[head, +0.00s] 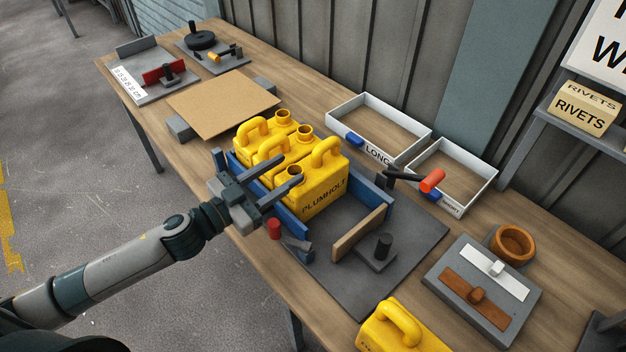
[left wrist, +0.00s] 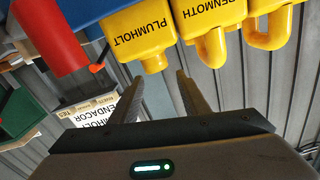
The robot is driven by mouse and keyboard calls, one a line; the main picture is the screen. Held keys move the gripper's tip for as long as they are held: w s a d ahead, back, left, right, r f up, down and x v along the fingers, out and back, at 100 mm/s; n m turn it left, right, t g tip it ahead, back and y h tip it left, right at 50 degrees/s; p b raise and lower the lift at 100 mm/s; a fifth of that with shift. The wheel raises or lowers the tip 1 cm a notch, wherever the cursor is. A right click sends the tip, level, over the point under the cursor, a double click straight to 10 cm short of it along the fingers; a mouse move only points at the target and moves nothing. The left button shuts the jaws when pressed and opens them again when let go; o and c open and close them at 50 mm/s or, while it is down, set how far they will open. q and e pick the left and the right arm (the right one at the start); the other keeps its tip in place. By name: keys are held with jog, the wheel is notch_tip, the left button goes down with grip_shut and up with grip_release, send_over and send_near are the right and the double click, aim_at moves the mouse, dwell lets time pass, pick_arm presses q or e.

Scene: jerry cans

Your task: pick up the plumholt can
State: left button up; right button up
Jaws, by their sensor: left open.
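The plumholt can (head: 325,185) is yellow, with a top handle and a spout, and PLUMHOLT shows on its side. It stands upright at the near right end of a row of yellow cans in a blue-walled fixture (head: 290,217). It also shows upside down in the left wrist view (left wrist: 140,34), its spout end just beyond the fingertips. My left gripper (head: 288,168) is open and empty, at the cans' left side near the plumholt can's spout. In the head view its fingers cover part of the cans. I cannot tell whether they touch. My right gripper is not in view.
Close beside it stands a yellow can (left wrist: 212,45) whose label reads partly ENMOTH. A clamp with a red handle (head: 432,180) is right of the fixture. Another yellow can (head: 388,335) stands at the front. White trays (head: 402,158) lie behind; a brown board (head: 222,103) lies left.

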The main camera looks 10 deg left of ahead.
aim_at(313, 154)
pick_arm(q)
jog(key=p+x, duration=0.1)
jog(key=x, duration=0.3)
jog(key=shift+w+d+r, duration=0.1)
jog(key=shift+w+d, duration=0.05)
jog(key=shift+w, duration=0.1)
jog(key=shift+w+d+p, duration=0.25)
jog(key=shift+w+p, duration=0.05)
jog(key=shift+w, duration=0.05)
jog(key=shift+w, duration=0.1)
jog(key=shift+w+d, duration=0.2)
jog(key=shift+w, duration=0.1)
jog(key=p+x, duration=0.1)
jog(key=x, duration=0.3)
jog(key=shift+p, duration=0.35)
jog(key=shift+w+d, duration=0.3)
jog(key=shift+w, duration=0.05)
